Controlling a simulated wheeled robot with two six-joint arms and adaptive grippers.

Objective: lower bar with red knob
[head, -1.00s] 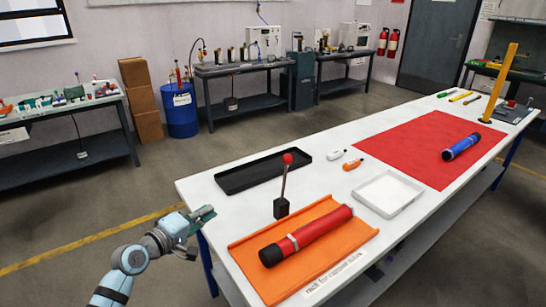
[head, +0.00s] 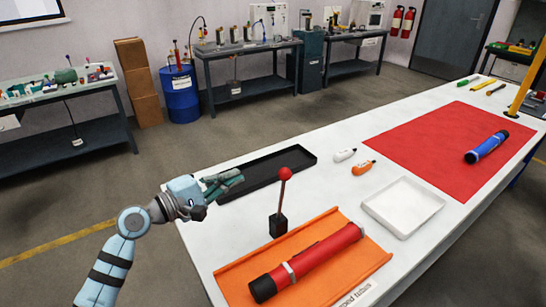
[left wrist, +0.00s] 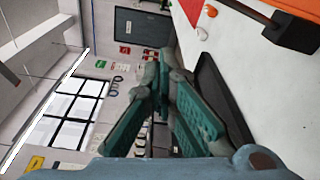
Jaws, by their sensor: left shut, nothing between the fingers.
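The bar with the red knob (head: 285,173) stands up from a small dark base (head: 278,225) on the white table, leaning slightly right. My left gripper (head: 230,180) is shut and empty, above the near end of the black tray, to the left of the knob and apart from it. Its green fingers also show in the left wrist view (left wrist: 165,85). In that view the dark base (left wrist: 290,30) lies at the upper right, and the red knob is not clearly seen. My right gripper is not in view.
An orange rack (head: 225,278) with a red tube (head: 310,262) lies just in front of the bar. A black tray (head: 300,155) is behind it. A white tray (head: 403,207), two small bottles and a red mat (head: 440,140) with a blue tube (head: 487,147) are to the right.

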